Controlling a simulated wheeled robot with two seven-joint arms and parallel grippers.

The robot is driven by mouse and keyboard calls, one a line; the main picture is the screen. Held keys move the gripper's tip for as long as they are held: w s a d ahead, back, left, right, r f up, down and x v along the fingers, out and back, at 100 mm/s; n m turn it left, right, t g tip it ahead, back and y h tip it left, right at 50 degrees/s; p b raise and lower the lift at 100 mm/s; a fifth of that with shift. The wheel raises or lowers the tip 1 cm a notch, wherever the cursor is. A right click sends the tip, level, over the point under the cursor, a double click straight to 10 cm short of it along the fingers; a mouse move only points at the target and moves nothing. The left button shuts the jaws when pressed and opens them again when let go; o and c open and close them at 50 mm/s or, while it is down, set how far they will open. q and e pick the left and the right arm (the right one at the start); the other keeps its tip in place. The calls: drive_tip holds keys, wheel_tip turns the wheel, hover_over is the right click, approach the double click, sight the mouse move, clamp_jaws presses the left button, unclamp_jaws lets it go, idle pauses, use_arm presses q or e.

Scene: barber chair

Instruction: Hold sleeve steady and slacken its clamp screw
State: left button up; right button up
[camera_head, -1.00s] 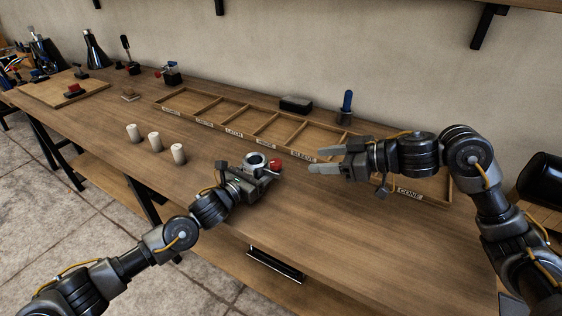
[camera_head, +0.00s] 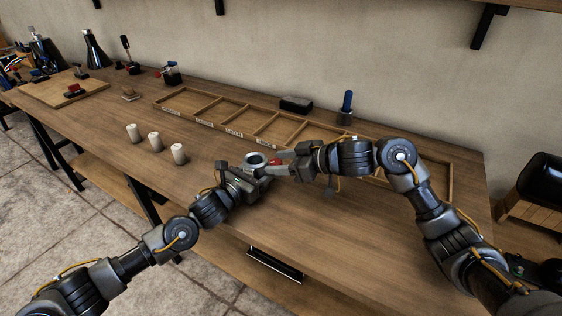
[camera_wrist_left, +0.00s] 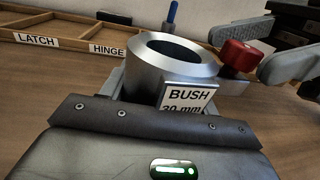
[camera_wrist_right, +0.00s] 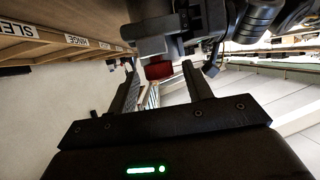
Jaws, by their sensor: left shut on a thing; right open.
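The sleeve (camera_head: 255,159) is a short silver metal ring, upright with its bore facing up. In the left wrist view the sleeve (camera_wrist_left: 162,78) stands behind a tag (camera_wrist_left: 188,98) reading "BUSH 30 mm". My left gripper (camera_head: 251,171) is shut on the sleeve, over the bench. The clamp screw has a red knob (camera_head: 275,161) on the sleeve's right side; it also shows in the left wrist view (camera_wrist_left: 238,57). My right gripper (camera_head: 272,164) is open, its fingers either side of the red knob (camera_wrist_right: 158,69). I cannot tell whether they touch it.
A divided wooden tray (camera_head: 213,112) with labelled compartments runs along the back of the bench. Several white cylinders (camera_head: 155,142) stand left of my left gripper. A black block (camera_head: 296,104) and a blue-handled tool (camera_head: 347,102) stand behind the tray. The front bench (camera_head: 330,240) is clear.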

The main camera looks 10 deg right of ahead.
drive_tip(key=shift+c, duration=0.3)
drive_tip(key=c, duration=0.9)
